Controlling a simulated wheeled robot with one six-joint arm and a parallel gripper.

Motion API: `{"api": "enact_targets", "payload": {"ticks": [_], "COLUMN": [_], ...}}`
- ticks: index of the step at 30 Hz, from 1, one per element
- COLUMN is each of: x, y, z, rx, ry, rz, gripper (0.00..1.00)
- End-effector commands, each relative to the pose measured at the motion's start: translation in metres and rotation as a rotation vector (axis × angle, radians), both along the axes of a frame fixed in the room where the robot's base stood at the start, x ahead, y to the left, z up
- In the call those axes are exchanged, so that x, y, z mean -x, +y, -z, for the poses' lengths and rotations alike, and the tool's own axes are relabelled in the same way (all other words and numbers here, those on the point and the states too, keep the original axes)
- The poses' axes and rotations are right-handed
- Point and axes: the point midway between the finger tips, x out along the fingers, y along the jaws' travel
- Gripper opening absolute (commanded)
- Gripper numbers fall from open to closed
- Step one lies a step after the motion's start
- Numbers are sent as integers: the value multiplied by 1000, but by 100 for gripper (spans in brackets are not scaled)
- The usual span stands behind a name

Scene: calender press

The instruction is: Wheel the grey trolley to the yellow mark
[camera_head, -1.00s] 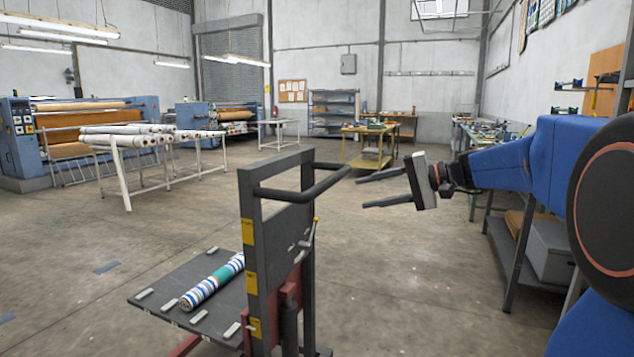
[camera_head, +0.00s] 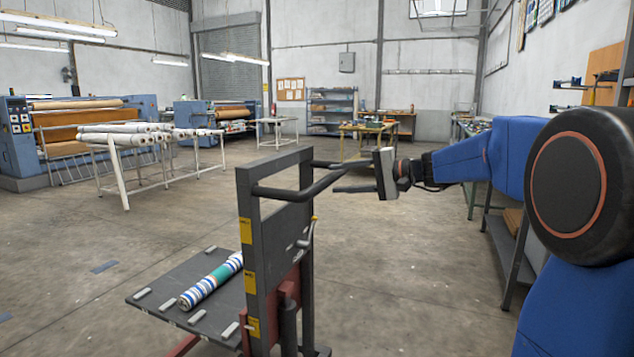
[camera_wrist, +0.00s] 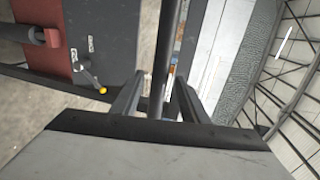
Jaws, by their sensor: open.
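The grey trolley (camera_head: 246,215) stands upright in the foreground, with a dark handle bar (camera_head: 311,191) curving out on its right side and a flat platform (camera_head: 165,287). A striped fabric roll (camera_head: 212,281) lies on the platform. My gripper (camera_head: 335,176) is open at the handle. In the wrist view the dark handle bar (camera_wrist: 163,75) runs between the two open fingers (camera_wrist: 156,97); I cannot tell whether they touch it. The lever with a yellow tip (camera_wrist: 102,90) shows left of the fingers. No yellow floor mark can be made out.
A white table with pale rolls (camera_head: 120,137) stands at the left, before blue calender machines (camera_head: 95,122). A yellow-framed table (camera_head: 366,128) is at the back. A long workbench (camera_head: 510,245) lines the right. Open concrete floor lies between.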

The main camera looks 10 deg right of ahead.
Motion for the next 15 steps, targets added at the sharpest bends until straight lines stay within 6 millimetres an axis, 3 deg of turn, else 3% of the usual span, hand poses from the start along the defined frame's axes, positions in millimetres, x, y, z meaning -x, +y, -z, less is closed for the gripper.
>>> {"api": "enact_targets", "payload": {"ticks": [7, 15], "x": [-23, -41], "y": [34, 56], "z": [9, 14], "rx": [0, 1], "ry": [1, 0], "rz": [-5, -1], "gripper": [40, 40]}}
